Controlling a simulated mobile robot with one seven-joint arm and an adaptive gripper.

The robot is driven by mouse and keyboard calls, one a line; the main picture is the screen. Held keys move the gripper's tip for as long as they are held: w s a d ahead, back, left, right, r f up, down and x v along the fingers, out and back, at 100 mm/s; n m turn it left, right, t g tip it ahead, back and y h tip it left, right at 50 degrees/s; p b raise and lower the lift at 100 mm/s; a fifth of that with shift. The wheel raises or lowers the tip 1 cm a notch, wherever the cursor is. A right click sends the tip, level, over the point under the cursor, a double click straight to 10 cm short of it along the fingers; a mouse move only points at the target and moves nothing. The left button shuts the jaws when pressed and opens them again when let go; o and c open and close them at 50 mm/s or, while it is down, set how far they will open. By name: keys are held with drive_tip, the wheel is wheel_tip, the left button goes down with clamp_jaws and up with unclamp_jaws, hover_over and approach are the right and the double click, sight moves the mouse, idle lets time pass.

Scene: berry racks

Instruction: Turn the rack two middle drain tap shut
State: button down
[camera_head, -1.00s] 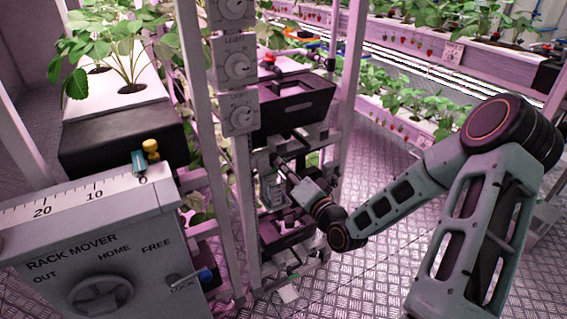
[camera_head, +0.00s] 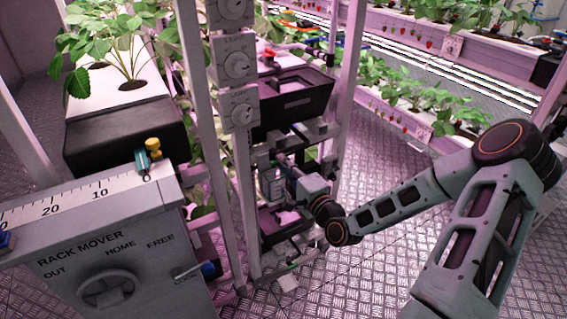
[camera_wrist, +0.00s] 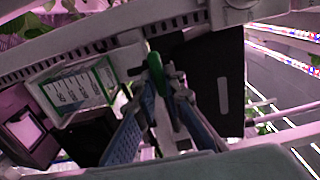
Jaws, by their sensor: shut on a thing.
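The drain tap's green lever (camera_wrist: 155,74) shows in the wrist view, between my fingertips, below a grey rail. My gripper (camera_wrist: 160,82) is shut on the lever, its two blue-padded fingers reaching up from below. The fingers hide much of the tap body and pipe. In the head view my gripper (camera_head: 282,163) reaches into the rack at middle height, below the upper black tray (camera_head: 290,105). The lever itself is too small and covered to make out there.
A white and green labelled box (camera_wrist: 78,92) is close left of my fingers. A dark panel (camera_wrist: 210,80) is close on the right. A lower black tray (camera_head: 282,232) and the rack post (camera_head: 350,80) flank my wrist. The rack mover box (camera_head: 110,260) stands front left.

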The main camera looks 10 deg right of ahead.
idle(0.4)
drive_tip(key=c, duration=2)
unclamp_jaws()
drive_tip(key=shift+s, duration=0.1)
drive_tip(key=v, duration=1.2)
